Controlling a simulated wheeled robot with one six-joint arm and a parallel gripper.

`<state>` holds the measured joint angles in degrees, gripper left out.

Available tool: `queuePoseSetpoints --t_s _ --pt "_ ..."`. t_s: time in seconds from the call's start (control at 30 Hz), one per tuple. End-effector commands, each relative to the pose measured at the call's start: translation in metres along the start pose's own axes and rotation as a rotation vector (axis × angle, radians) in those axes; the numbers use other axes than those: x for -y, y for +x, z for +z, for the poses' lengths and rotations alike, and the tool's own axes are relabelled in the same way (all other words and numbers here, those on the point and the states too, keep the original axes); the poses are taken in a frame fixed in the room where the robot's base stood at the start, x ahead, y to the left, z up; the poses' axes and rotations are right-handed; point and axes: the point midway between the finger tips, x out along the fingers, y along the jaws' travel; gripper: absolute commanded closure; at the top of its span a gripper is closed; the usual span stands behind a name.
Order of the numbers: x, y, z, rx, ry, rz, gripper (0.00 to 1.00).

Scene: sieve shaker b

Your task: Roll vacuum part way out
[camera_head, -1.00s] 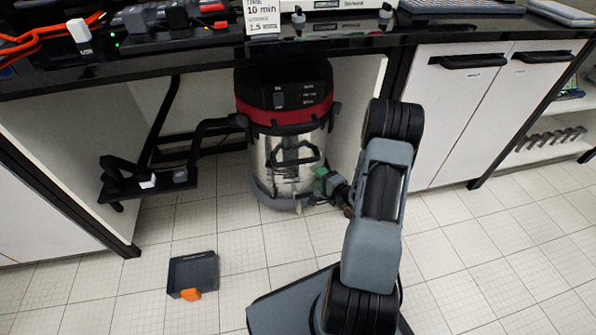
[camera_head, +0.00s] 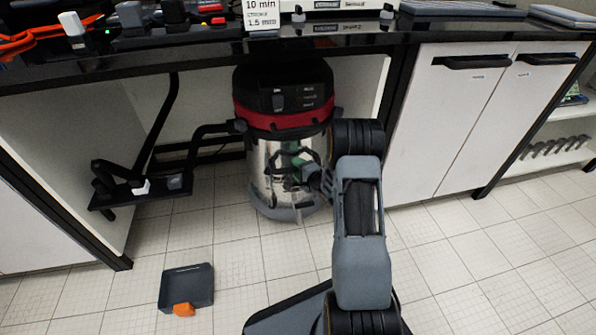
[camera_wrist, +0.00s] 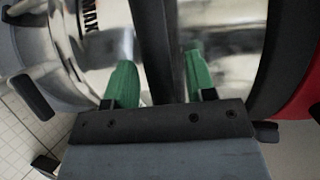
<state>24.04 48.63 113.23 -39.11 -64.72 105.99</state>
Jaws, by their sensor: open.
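The vacuum (camera_head: 262,190) stands on the floor under the black counter, with a black top, a red band, a shiny metal drum and a grey base. My gripper (camera_head: 295,165) is in front of the drum at the height of its black handle. In the wrist view my gripper (camera_wrist: 156,80) has its two green fingers apart, one on each side of a dark bar, the vacuum's handle (camera_wrist: 155,40). Whether the fingers touch the bar cannot be told. My arm hides the right side of the drum.
A grey dustpan-like tray (camera_head: 187,285) with an orange part lies on the floor at front left. A black bracket (camera_head: 130,192) stands left of the vacuum. White cabinets (camera_head: 440,130) close off the right. The floor (camera_head: 240,255) before the vacuum is mostly clear.

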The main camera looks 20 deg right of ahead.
Motion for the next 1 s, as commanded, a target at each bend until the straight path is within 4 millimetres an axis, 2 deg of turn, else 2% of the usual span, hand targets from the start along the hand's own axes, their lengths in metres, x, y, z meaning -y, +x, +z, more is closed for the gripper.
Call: queuePoseSetpoints --t_s 0.33,0.87,1.0 --pt "0.0001 0.0028 0.0001 0.0 0.001 0.001 0.5" --pt "0.0001 0.0026 0.0001 0.0 0.0 0.001 0.99" --pt "0.0001 0.0026 0.0001 0.0 0.0 0.001 1.0"
